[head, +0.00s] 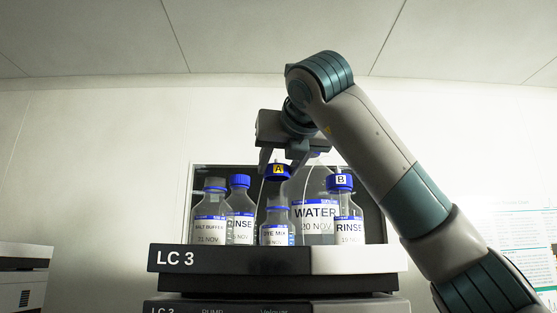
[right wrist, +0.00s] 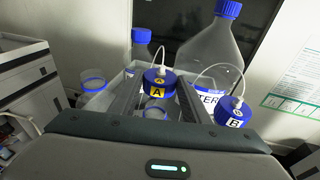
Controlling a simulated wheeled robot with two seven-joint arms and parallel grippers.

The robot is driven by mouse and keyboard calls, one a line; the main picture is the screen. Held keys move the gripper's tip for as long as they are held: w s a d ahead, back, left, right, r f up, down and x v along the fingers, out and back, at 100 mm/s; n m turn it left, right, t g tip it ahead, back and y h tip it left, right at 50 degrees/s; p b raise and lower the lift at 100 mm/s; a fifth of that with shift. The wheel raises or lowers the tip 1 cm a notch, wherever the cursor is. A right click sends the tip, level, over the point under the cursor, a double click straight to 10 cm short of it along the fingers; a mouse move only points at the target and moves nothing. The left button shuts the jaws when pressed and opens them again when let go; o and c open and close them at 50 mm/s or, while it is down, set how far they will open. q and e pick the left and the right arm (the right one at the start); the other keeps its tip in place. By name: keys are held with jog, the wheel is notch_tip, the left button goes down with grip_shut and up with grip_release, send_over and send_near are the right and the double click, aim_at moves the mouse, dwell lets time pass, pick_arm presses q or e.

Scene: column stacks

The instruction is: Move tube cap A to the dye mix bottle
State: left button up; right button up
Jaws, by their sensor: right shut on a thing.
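My left gripper is not in view.
The LC 3 tray (head: 230,258) carries several bottles close together. The salt buffer bottle (head: 210,222) and a capped rinse bottle (head: 240,208) stand left. The large water bottle (head: 315,213) and a rinse bottle (head: 349,220) with tube cap B (head: 340,182) stand right.

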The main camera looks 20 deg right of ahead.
jog(key=shift+d+f+b, duration=0.2)
jog(key=shift+f+b, duration=0.15)
jog(key=shift+f, duration=0.05)
jog(key=shift+a+f+b, duration=0.1)
jog(key=shift+f+b, duration=0.3)
jog(key=shift+f, duration=0.4)
jog(key=shift+f+b, duration=0.6)
jog(key=shift+b, duration=0.2)
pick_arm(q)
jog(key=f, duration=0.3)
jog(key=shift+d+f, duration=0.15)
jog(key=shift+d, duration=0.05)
pick_arm(e)
jog(key=shift+f, duration=0.1)
pick_arm(q)
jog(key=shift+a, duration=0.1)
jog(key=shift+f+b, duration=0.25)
jog(key=shift+b, duration=0.1)
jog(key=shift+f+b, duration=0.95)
pick_arm(e)
jog(key=shift+f, duration=0.85)
